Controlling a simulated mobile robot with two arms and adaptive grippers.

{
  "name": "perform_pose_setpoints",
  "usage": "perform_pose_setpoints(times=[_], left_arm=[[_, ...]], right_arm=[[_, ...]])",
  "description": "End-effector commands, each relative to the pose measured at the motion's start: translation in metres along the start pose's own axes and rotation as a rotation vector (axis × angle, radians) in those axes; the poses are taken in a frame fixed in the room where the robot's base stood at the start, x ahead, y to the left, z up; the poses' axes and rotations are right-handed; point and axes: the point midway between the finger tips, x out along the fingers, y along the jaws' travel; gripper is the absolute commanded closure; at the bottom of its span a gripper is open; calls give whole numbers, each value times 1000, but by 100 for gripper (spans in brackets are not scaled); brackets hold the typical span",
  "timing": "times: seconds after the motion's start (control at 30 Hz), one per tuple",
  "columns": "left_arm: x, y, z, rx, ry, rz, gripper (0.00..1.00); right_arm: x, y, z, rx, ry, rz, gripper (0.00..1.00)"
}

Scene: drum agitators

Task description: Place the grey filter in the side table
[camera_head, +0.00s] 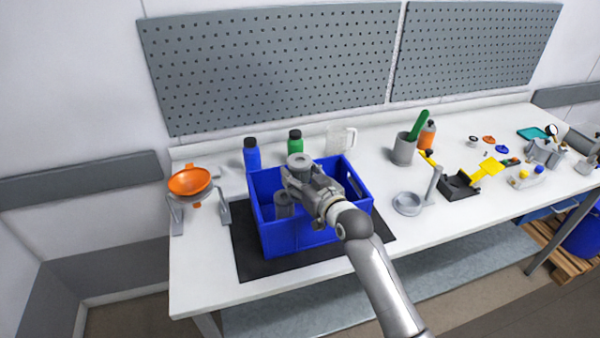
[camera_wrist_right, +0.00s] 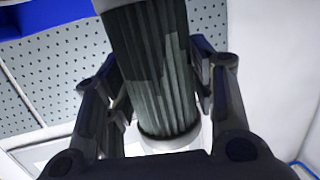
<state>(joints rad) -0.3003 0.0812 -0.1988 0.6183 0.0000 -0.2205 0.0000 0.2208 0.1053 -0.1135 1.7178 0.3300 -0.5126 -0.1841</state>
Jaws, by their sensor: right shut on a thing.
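A grey filter (camera_head: 299,162) is held by my right gripper (camera_head: 303,182) above the blue crate (camera_head: 300,238). In the right wrist view the filter (camera_wrist_right: 155,70) shows as a ribbed grey cylinder between the two fingers (camera_wrist_right: 160,95) of the shut gripper. Part of the crate's inside is hidden behind my right gripper and arm. I cannot make out a separate side table. My left gripper is not in view.
The crate stands on a black mat (camera_head: 250,262) on the white table (camera_head: 200,285). An orange funnel (camera_head: 190,181) on a stand is at left. Blue (camera_head: 252,155) and green (camera_head: 295,143) bottles stand behind the crate. A grey cup (camera_head: 403,150) and small parts are at right.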

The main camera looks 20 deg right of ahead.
Motion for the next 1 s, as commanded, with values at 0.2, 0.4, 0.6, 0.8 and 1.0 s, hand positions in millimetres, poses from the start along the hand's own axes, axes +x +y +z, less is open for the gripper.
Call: perform_pose_setpoints(times=[0.2,0.4,0.6,0.8,1.0], left_arm=[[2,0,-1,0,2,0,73],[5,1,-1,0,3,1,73],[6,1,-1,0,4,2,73],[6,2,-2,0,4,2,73],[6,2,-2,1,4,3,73]], right_arm=[[0,0,3,-1,0,0,74],[1,0,10,-1,0,1,74],[2,0,12,-1,1,1,74],[2,0,12,-1,0,1,27],[2,0,12,-1,0,0,27]])
